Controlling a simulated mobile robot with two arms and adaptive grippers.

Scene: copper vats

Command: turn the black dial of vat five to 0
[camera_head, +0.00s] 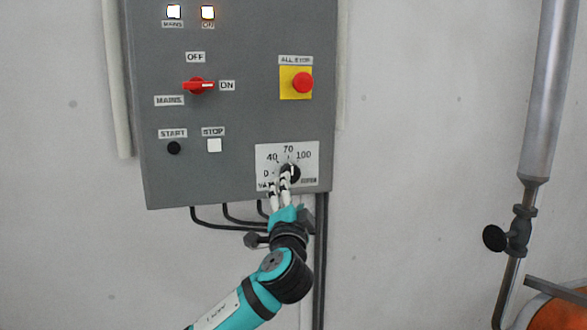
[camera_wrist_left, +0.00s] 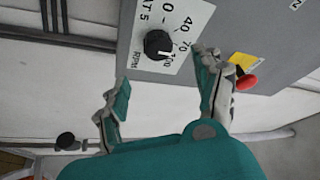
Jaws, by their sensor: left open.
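The black dial (camera_head: 294,174) sits on a white scale plate (camera_head: 307,150) marked 0, 40, 70 and 100, at the lower right of the grey panel. In the left wrist view the dial (camera_wrist_left: 154,43) shows a white pointer line on the side towards 100, and the plate (camera_wrist_left: 184,14) reads "AT 5" and "RPM". My left gripper (camera_head: 279,181) is in front of the dial and partly covers the plate's lower left. In the left wrist view my left gripper (camera_wrist_left: 163,68) is open, its fingers spread, with the dial ahead of the gap. I see no contact.
The grey control panel (camera_head: 230,120) also carries a red mains switch (camera_head: 198,86), a red stop button (camera_head: 302,83) on yellow, and start (camera_head: 174,148) and stop (camera_head: 214,146) buttons. Cables run below. A steel pipe (camera_head: 545,90) with a valve stands right.

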